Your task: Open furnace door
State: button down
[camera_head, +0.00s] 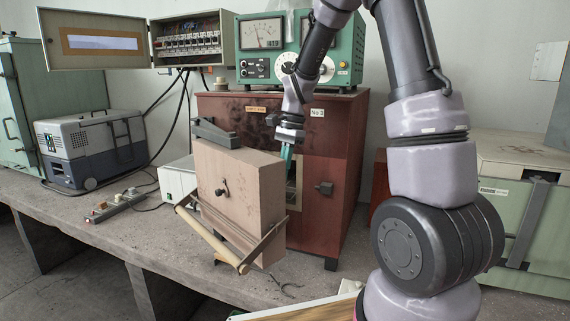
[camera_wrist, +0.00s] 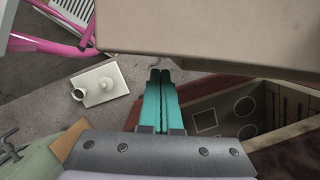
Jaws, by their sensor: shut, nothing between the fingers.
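The furnace (camera_head: 235,108) is a reddish-brown box labelled No 3 on the bench. Its thick beige door (camera_head: 240,185) stands swung out from the front, with a wooden bar handle (camera_head: 207,240) low on it. Part of the opening shows behind the door. My gripper (camera_head: 286,158) points down at the right of the door, close to the opening. In the wrist view, the shut teal fingers (camera_wrist: 160,80) hold nothing. The door's underside or side (camera_wrist: 210,30) fills the top there, and the furnace cavity (camera_wrist: 235,115) shows at right. Whether the fingers touch the door is unclear.
A grey-blue case (camera_head: 90,145) and a power strip (camera_head: 115,205) lie on the bench (camera_head: 160,245) at left. A green meter unit (camera_head: 255,50) stands on the furnace, beside an open fuse box (camera_head: 190,40). A green cabinet (camera_head: 525,215) is at right. Bench left of the door is mostly clear.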

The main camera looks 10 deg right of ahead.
jog(key=x, duration=0.5)
jog(key=shift+a, duration=0.1)
